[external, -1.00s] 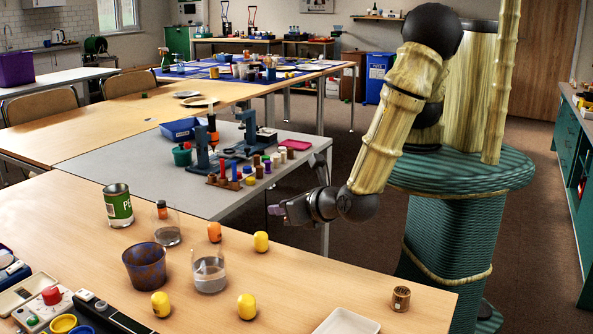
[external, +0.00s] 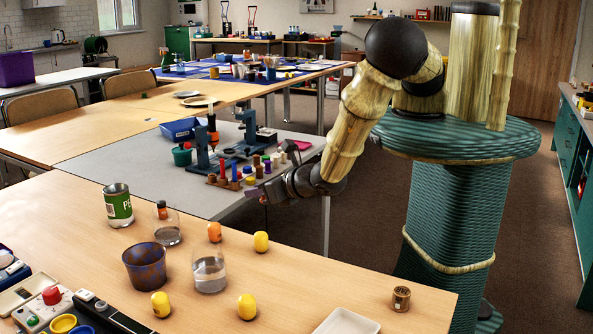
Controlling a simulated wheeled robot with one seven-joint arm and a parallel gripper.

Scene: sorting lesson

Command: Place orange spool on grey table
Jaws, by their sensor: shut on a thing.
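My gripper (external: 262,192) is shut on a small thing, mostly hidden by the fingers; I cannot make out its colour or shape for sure. It is in the picture near the right front corner of the grey table (external: 120,172); I cannot tell its exact height. The grey table stands behind the near wooden table. I cannot tell whether either is a spool.
On the grey table are a rack with coloured pegs (external: 236,178), blue-grey stands (external: 203,150), a green pot (external: 182,154) and a blue bin (external: 181,129). Its left front part is bare. The near table holds a can (external: 118,205), a purple cup (external: 144,267) and several yellow pieces.

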